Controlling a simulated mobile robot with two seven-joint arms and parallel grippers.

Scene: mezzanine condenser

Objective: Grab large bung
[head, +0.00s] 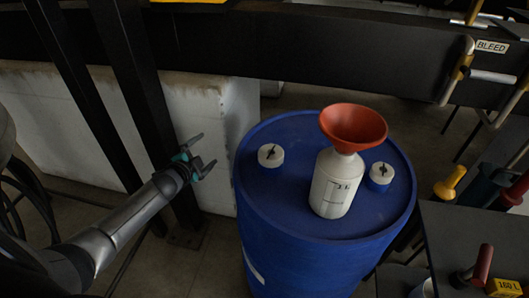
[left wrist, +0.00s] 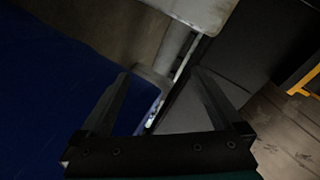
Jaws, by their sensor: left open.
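Two white bungs sit in the top of a blue drum (head: 290,215). The left bung (head: 270,155) looks a little larger and has a dark slot across it. The right bung (head: 380,175) looks smaller and is near the right rim. My left gripper (head: 207,150) is open and empty, left of the drum and apart from the left bung. In the left wrist view its two fingers (left wrist: 162,76) are spread with nothing between them, and the blue drum (left wrist: 50,100) fills the left side. No bung shows there. My right gripper is out of view.
A white bottle (head: 333,188) with an orange funnel (head: 353,126) stands on the drum between the bungs. A dark beam (head: 300,45) crosses behind. A dark post (head: 135,90) stands behind my left arm. A dark table (head: 475,240) with handles is at right.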

